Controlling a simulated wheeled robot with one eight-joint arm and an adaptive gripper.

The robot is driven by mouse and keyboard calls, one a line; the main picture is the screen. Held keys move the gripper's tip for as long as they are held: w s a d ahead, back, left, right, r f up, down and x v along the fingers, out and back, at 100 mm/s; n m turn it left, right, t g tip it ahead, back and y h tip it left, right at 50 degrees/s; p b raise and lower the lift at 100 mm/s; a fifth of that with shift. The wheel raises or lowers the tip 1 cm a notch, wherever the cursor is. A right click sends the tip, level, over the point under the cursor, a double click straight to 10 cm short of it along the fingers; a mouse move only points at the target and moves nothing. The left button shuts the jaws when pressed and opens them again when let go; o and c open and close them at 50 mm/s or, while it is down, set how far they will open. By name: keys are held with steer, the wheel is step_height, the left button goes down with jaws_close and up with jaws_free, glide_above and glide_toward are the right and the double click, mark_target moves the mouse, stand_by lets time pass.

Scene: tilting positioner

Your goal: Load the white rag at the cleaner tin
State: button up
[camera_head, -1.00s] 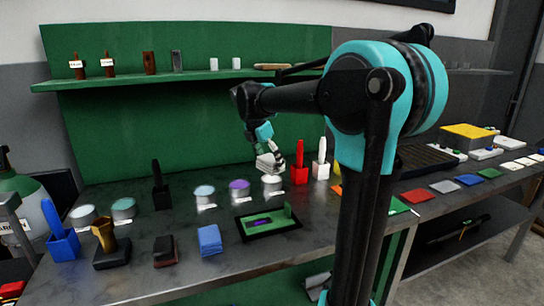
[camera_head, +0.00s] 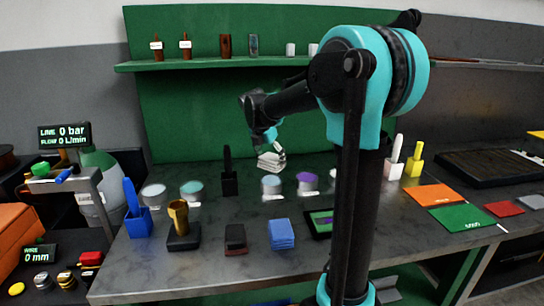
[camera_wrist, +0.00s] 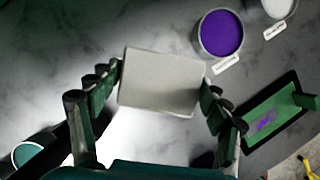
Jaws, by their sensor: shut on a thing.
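My gripper (camera_head: 271,150) is shut on a white rag (camera_head: 271,161), a flat pad held above the bench. The rag also shows between the fingers in the wrist view (camera_wrist: 160,82). Below it in the head view is a pale blue tin (camera_head: 272,184); a gap shows between them. A purple tin (camera_head: 307,181) stands just right, and a teal tin (camera_head: 192,190) and a grey-white tin (camera_head: 153,192) stand left. The wrist view shows the purple tin (camera_wrist: 221,35) and another pale tin (camera_wrist: 279,8). Tin labels are too small to read, so I cannot tell which is the cleaner.
A black holder (camera_head: 229,180) stands left of the rag. Blue pads (camera_head: 282,234), a brush (camera_head: 180,225) and a framed green tray (camera_head: 319,222) lie in front. The green back panel and shelf (camera_head: 180,65) are behind.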

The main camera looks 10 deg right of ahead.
mark_target(272, 181)
steer(key=shift+f, duration=2.45)
steer(key=shift+f, duration=0.55)
stand_by(0.3)
steer(key=shift+r, duration=3.55)
steer(key=shift+s, duration=0.1)
